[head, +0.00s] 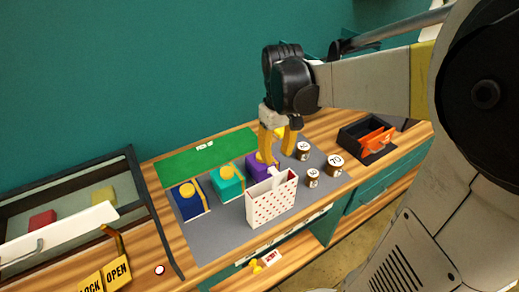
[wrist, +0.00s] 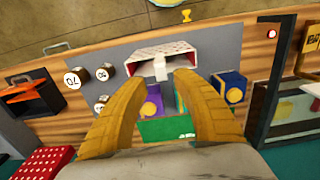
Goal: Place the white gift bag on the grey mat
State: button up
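The white gift bag (head: 270,204) with small red marks stands upright at the front part of the grey mat (head: 213,237), near its front edge. It also shows in the wrist view (wrist: 150,52), with a white handle piece (wrist: 160,70) toward my fingers. My gripper (head: 278,155) has yellow fingers pointing down, behind and above the bag in the head view. In the wrist view the fingers of my gripper (wrist: 158,82) are spread apart, with nothing clasped between them. The bag's underside is hidden, so its exact contact with the mat cannot be told.
Blue (head: 189,202), teal (head: 227,183) and purple (head: 259,167) boxes stand behind the bag. Several numbered jars (head: 335,163) are to the right. A green mat (head: 205,155) lies behind. A red dotted object (wrist: 45,163) shows in the wrist view. A glass case (head: 75,205) stands left.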

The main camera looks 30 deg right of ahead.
jog(key=s+a+r+t, duration=0.1)
jog(key=s+a+t, duration=0.2)
jog(key=a, duration=0.3)
jog(key=s+a+r+t, duration=0.2)
jog(key=s+a+t, duration=0.2)
jog(key=a, duration=0.2)
jog(key=shift+a, duration=0.35)
